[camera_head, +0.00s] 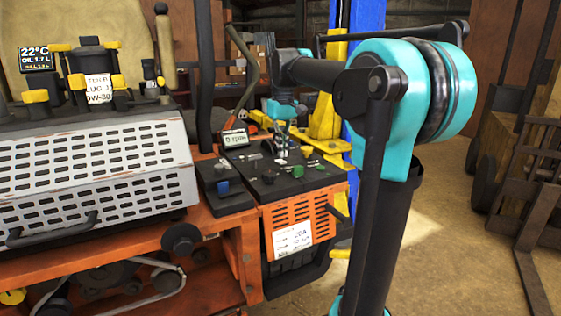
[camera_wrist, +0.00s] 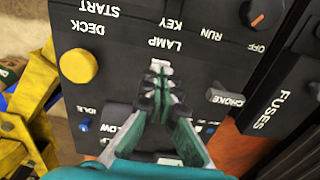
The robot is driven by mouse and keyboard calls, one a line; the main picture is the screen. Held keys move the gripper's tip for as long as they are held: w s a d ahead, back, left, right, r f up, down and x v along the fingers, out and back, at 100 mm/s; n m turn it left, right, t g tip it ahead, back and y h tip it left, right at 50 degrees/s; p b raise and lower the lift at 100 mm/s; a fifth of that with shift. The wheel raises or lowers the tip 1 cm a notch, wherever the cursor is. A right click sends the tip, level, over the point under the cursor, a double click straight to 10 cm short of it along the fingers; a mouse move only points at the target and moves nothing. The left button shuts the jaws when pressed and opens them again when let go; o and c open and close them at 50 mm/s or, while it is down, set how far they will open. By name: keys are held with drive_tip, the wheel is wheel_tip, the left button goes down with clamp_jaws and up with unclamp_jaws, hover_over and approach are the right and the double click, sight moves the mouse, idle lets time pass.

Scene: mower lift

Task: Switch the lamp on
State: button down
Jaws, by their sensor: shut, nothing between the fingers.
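The dark control panel (camera_wrist: 112,58) fills much of the wrist view, with its printing upside down. The LAMP label (camera_wrist: 165,44) is there, and a small pale lamp switch (camera_wrist: 160,66) shows beside it. My gripper (camera_wrist: 159,82) is shut and empty, its fingertips right at the switch and hiding part of it. I cannot tell whether they touch it or which way it is set. In the head view, my gripper (camera_head: 281,138) is small, over the far part of the same panel (camera_head: 285,184). No lit lamp can be made out.
A yellow DECK button (camera_wrist: 79,66), a grey CHOKE lever (camera_wrist: 226,97) and a KEY/RUN/OFF knob (camera_wrist: 264,13) surround the switch. A FUSES box (camera_wrist: 284,95) stands at the right.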

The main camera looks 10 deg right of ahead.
sight(282, 161)
drive_tip(key=shift+f, duration=1.05)
idle(0.5)
drive_tip(key=shift+r, duration=3.5)
